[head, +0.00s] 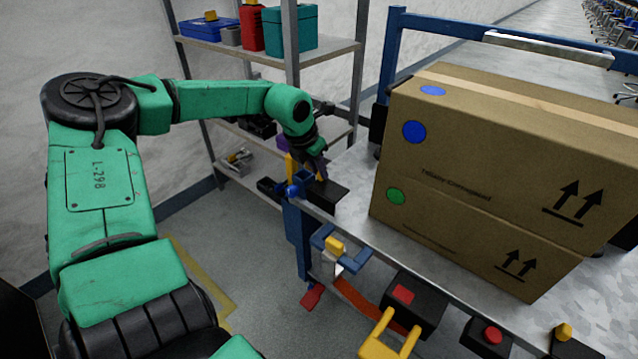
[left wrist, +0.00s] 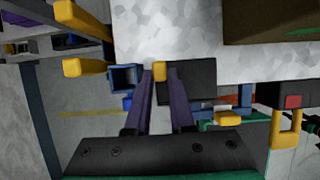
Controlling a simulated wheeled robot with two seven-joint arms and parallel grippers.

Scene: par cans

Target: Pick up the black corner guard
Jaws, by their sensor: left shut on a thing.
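The black corner guard (head: 328,197) is a dark block at the near left corner of the metal table. It looks to rest on the table top, though a small gap cannot be ruled out. My left gripper (head: 319,176) reaches down onto it from above. In the left wrist view, the purple fingers (left wrist: 161,76) are shut on a small yellow tab that appears to belong to the guard (left wrist: 195,82), whose dark body shows to the right, partly behind a finger. My right gripper is not in view.
A large cardboard box (head: 490,180) stands on the metal table (head: 345,166) right of the guard. A blue post (head: 298,240) and a blue clamp-like holder (head: 340,250) are at the table's edge. Shelves (head: 330,50) stand behind. Open floor (head: 240,245) lies left of the table.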

